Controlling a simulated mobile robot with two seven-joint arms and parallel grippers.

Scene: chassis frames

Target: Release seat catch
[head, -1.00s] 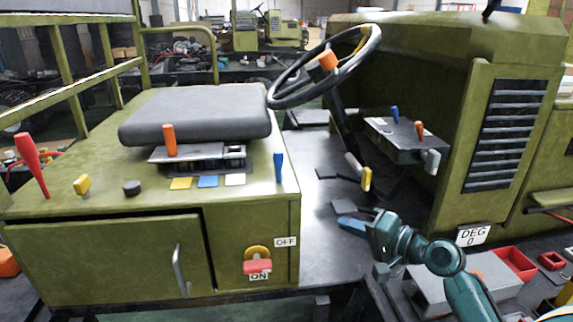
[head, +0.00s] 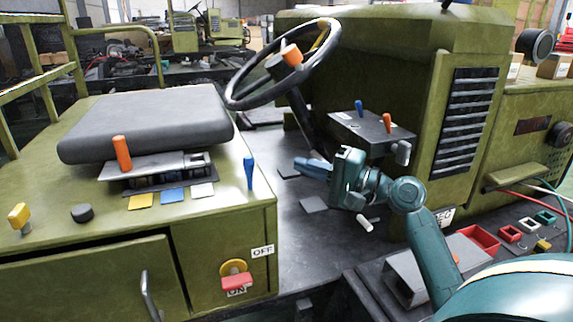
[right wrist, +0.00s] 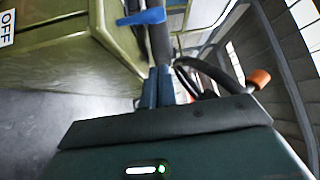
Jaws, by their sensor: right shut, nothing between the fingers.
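The black seat (head: 150,125) sits on the green seat box (head: 60,222) in the head view. Under its front edge is an orange-handled lever (head: 122,153) on a grey slide plate. A blue lever (head: 249,172) stands upright at the box's right corner; it also shows in the right wrist view (right wrist: 145,17). I cannot tell which one is the seat catch. My right gripper (head: 305,165) is shut and empty, to the right of the blue lever and apart from it, above the dark floor plate. Its blue fingers also show in the right wrist view (right wrist: 157,87). My left gripper is not in view.
The steering wheel (head: 233,98) and its column stand behind my right gripper. A grey lever box (head: 360,133) with blue and orange levers is just behind it to the right. A yellow knob (head: 18,215) and black knob (head: 83,213) stand on the seat box.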

